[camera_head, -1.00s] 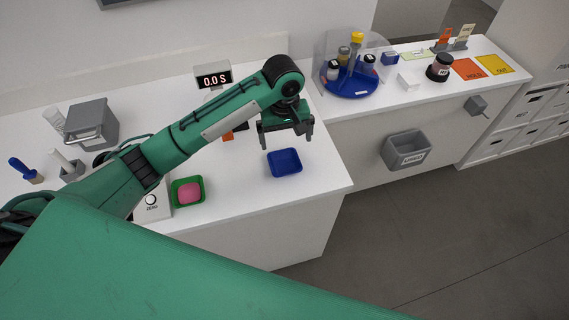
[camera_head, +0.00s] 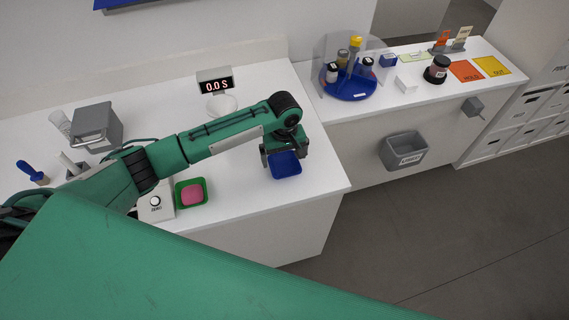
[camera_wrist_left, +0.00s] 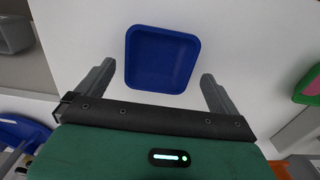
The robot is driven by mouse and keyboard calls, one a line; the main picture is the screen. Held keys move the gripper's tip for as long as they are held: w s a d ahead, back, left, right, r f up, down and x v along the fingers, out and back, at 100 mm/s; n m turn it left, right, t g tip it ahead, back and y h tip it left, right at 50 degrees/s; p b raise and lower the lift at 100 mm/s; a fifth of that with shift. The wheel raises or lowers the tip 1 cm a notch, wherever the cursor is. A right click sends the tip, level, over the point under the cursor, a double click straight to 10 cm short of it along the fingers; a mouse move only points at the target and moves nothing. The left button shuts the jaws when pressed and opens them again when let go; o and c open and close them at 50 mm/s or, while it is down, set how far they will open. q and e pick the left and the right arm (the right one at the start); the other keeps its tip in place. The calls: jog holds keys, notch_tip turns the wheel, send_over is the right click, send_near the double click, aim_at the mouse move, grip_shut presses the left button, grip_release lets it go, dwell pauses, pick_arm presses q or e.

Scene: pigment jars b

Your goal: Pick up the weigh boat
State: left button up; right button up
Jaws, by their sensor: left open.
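The weigh boat (camera_head: 286,168) is a blue, square, shallow dish, empty, on the white counter near its front right edge. It also shows in the left wrist view (camera_wrist_left: 161,62), upper middle. My left gripper (camera_head: 284,157) is right above the boat's back part in the head view and hides some of it. In the wrist view, the open fingers (camera_wrist_left: 157,72) stand to either side of the boat, with gaps between them and its walls. Nothing is held. My right gripper is out of view.
A green dish (camera_head: 205,189) with a pink block stands to the left, beside a white box with a ZERO button (camera_head: 155,202). A display (camera_head: 215,84) reads 0.0 S behind. A blue carousel (camera_head: 352,91) with jars is at the back right. Counter around the boat is mostly clear.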

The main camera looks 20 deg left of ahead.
aim_at(284, 168)
pick_arm(q)
notch_tip(284, 168, down, 2)
jog(key=shift+f+p, duration=0.1)
jog(key=shift+p, duration=0.25)
jog(key=shift+f, duration=0.45)
jog(key=shift+c, duration=0.4)
jog(key=c, duration=0.9)
jog(key=shift+r, duration=0.1)
notch_tip(284, 168, up, 18)
jog(key=r+b, duration=0.1)
jog(key=b, duration=0.3)
jog(key=s+a+f+m, duration=0.1)
jog(key=s+m, duration=0.1)
jog(key=s, duration=0.2)
jog(key=s+a+f+m+b, duration=0.1)
jog(key=s+a+f+m, duration=0.1)
jog(key=s, duration=0.2)
jog(key=s+a+f+m+b, duration=0.1)
jog(key=s+f+m, duration=0.1)
jog(key=s, duration=0.2)
jog(key=shift+a+m, duration=0.15)
jog(key=shift+m, duration=0.25)
